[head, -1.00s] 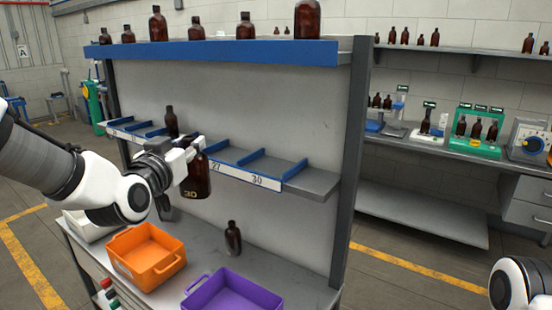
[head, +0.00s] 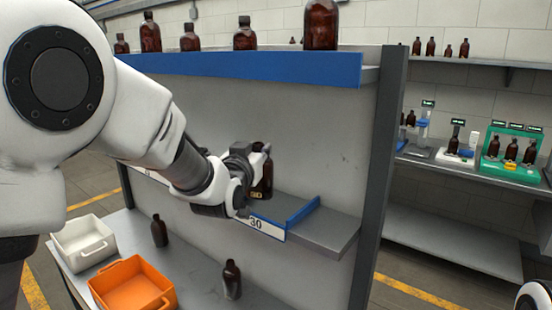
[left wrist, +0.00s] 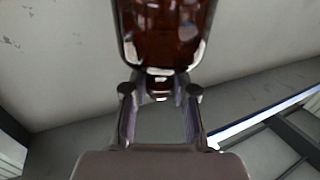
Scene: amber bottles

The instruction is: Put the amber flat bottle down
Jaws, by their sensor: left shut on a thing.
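The amber flat bottle (head: 263,181), with the marking 30 on it, is held by my left gripper (head: 257,150) in front of the grey back panel. It looks about upright, at the shelf marked 30 (head: 330,237). My right gripper is not in view.
A blue divider (head: 302,211) stands on the shelf right of the bottle. Below are a white bin (head: 84,250), an orange bin (head: 130,290) and two loose amber bottles, one left (head: 159,231) and one right (head: 232,280). Several bottles stand on the top shelf (head: 250,68).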

